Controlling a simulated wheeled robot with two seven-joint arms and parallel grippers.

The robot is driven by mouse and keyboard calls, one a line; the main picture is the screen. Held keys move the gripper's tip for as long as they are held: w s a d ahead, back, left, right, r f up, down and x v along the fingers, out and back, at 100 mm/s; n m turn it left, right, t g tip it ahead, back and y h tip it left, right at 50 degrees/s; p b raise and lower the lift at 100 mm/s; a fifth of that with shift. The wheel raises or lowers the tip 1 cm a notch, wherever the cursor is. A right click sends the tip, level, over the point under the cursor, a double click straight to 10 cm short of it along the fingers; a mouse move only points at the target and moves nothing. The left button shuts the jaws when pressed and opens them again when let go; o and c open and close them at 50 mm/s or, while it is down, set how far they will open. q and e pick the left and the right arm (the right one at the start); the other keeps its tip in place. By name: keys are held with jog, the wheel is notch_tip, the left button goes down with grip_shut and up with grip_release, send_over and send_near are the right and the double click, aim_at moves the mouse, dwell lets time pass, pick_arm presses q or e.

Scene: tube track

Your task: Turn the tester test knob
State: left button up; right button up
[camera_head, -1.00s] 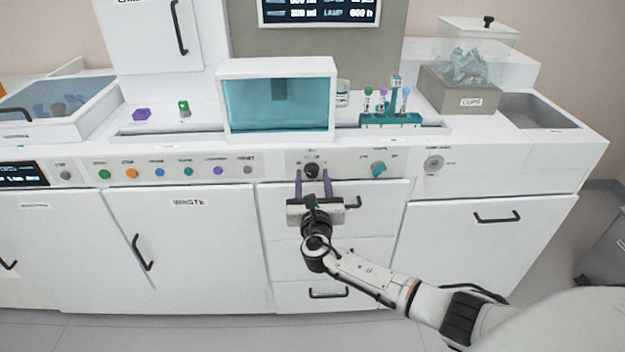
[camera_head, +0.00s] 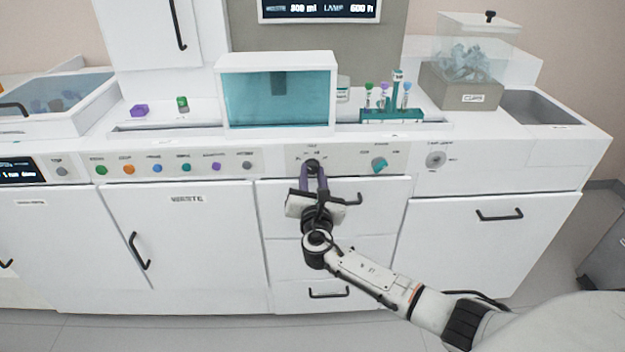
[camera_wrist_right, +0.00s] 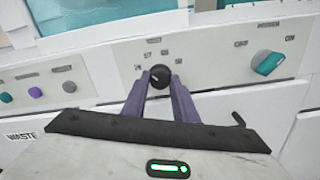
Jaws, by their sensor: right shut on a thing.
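The black round test knob (camera_head: 312,166) sits on the front panel of the white tester, under the teal-windowed box. It also shows in the right wrist view (camera_wrist_right: 160,73). My right gripper (camera_head: 313,173) has its purple fingers closed on either side of the knob, and its body is tilted a little. In the right wrist view the fingertips (camera_wrist_right: 160,80) meet the knob's sides. Small marks are printed around the knob, too blurred to read surely. My left gripper is not in view.
A teal switch (camera_head: 379,165) is right of the knob. A row of coloured buttons (camera_head: 186,168) is on the left. Drawer handles (camera_head: 329,293) stick out below. A tube rack (camera_head: 391,115) stands on the top. The floor in front is clear.

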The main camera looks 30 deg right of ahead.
jog(key=m+b, duration=0.2)
jog(key=m, duration=0.1)
jog(key=shift+f, duration=0.2)
jog(key=m+b, duration=0.1)
jog(key=m, duration=0.1)
jog(key=shift+m+b, duration=0.3)
jog(key=shift+b, duration=0.1)
jog(key=shift+m+b, duration=0.6)
jog(key=shift+m, duration=0.3)
jog(key=shift+m+b, duration=0.8)
jog(key=shift+m, duration=0.4)
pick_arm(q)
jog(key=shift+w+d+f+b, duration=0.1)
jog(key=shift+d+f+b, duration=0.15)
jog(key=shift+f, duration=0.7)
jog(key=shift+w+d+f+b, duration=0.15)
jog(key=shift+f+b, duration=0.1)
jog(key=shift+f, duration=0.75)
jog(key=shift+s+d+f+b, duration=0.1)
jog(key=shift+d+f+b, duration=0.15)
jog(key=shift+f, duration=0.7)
pick_arm(e)
jog(key=shift+r+m, duration=0.15)
jog(key=shift+m, duration=1.15)
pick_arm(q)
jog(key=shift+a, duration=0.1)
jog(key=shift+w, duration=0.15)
pick_arm(e)
jog(key=o, duration=1)
jog(key=shift+o, duration=0.2)
